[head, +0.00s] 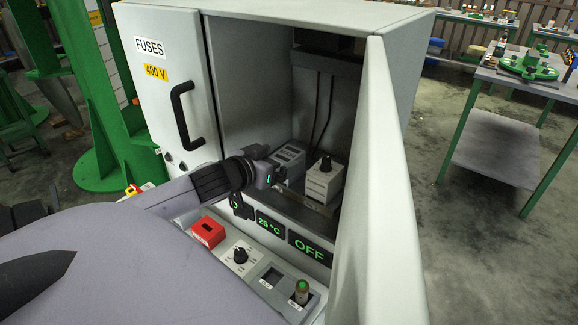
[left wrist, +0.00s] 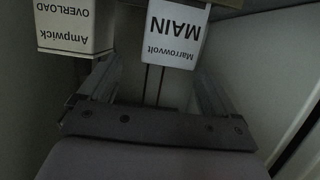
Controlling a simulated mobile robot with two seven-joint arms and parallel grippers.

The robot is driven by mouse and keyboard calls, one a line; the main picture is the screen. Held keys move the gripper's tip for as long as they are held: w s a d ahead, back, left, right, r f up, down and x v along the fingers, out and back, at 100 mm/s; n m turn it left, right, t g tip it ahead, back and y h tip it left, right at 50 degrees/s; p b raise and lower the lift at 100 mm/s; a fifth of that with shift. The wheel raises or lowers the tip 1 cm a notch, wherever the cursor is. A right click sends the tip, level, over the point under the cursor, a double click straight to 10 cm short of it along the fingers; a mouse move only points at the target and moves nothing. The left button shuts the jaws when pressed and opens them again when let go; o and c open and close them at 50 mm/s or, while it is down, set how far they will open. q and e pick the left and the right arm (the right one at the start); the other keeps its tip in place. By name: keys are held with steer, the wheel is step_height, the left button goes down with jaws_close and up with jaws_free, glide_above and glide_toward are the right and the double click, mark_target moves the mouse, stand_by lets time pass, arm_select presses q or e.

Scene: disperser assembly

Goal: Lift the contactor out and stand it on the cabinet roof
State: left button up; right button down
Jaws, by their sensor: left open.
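Two pale box-shaped devices sit inside the open cabinet (head: 262,50). The left one (head: 291,153) is partly hidden behind my left gripper (head: 277,172); the right one (head: 323,182) has a black knob on top. In the left wrist view, labels appear upside down: "Marrowvolt MAIN" on one box (left wrist: 175,35) and "Ampwick OVERLOAD" on another (left wrist: 75,28). No readable label says contactor; the MAIN box seems to be the left device. My left gripper also shows in the left wrist view (left wrist: 155,78), open and empty, its fingers spread below the MAIN box. My right gripper is not in view.
The cabinet's right door (head: 378,190) stands open beside the opening. The left door (head: 165,85), marked FUSES, is shut. A control panel with a red block (head: 208,231) and a knob (head: 240,255) lies below. The roof (head: 300,12) looks clear where visible.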

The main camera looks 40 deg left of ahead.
mark_target(286, 155)
arm_select(q)
steer(key=x, duration=0.3)
steer(key=shift+w+a+f, duration=0.2)
steer(key=shift+a, duration=0.2)
steer(key=shift+x, duration=0.75)
steer(key=c, duration=1.3)
